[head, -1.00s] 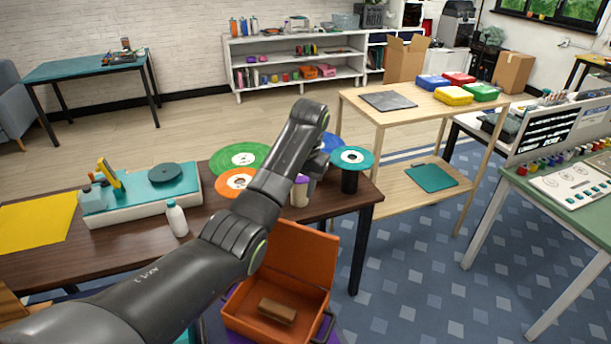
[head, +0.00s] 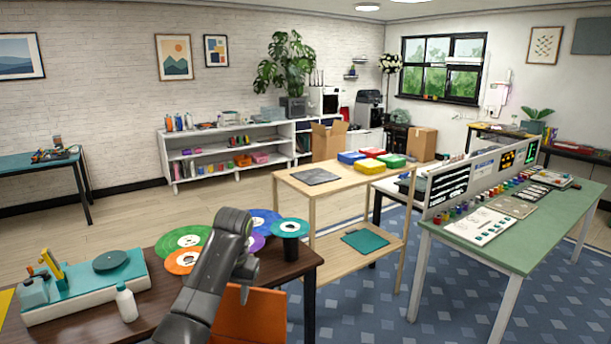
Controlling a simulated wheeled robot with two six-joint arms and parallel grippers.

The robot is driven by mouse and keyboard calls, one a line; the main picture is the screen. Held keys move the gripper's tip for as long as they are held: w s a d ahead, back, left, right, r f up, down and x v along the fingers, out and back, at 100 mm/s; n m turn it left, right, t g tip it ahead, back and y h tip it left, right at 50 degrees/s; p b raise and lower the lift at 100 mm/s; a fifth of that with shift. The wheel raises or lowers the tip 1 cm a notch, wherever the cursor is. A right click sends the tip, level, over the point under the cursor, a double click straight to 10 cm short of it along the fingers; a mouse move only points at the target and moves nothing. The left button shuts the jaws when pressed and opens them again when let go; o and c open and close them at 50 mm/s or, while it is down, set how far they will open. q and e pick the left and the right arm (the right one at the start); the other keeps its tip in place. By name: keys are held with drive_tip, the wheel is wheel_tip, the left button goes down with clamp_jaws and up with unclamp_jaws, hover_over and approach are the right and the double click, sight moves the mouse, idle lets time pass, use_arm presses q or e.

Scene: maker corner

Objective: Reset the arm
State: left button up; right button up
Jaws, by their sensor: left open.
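My left arm rises from the bottom of the head view, over the front of the dark brown table (head: 150,328). My left gripper (head: 246,268) is open at the arm's far end, partly hidden behind my wrist; I see nothing held in it. Beyond it lie a green disc (head: 178,240), an orange disc (head: 180,262), a blue disc (head: 264,219) and a partly hidden purple disc (head: 257,243). A teal disc (head: 291,226) rests on a black stand (head: 290,250) to the right of the gripper. My right gripper is out of view.
An orange case (head: 265,320) stands below the table edge, partly behind my arm. A teal-and-white device (head: 90,291) and a white bottle (head: 126,304) are on the table's left. A wooden shelf table (head: 335,188) and green table (head: 500,240) stand right.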

use_arm(q)
drive_tip(key=s+a+f+n+t, duration=0.1)
drive_tip(key=s+a+f, duration=0.3)
drive_tip(key=s+f, duration=0.5)
drive_tip(key=s+a+f, duration=0.5)
drive_tip(key=s+f, duration=0.3)
drive_tip(key=f, duration=0.2)
drive_tip(key=s+a+r+n+t, duration=0.1)
drive_tip(key=s+a, duration=0.1)
drive_tip(key=s, duration=1.1)
drive_tip(key=s+a+r+n, duration=0.1)
drive_tip(key=s+a, duration=0.1)
drive_tip(key=s, duration=1.2)
wheel_tip(320, 180, down, 26)
drive_tip(key=a+b, duration=0.1)
drive_tip(key=a, duration=0.1)
drive_tip(key=s+d+f+g+b, duration=0.1)
drive_tip(key=s+f+g, duration=0.1)
drive_tip(key=s+f, duration=1.3)
drive_tip(key=shift+s+d+f+h, duration=0.2)
drive_tip(key=shift+f+h, duration=0.1)
drive_tip(key=shift+f, duration=0.5)
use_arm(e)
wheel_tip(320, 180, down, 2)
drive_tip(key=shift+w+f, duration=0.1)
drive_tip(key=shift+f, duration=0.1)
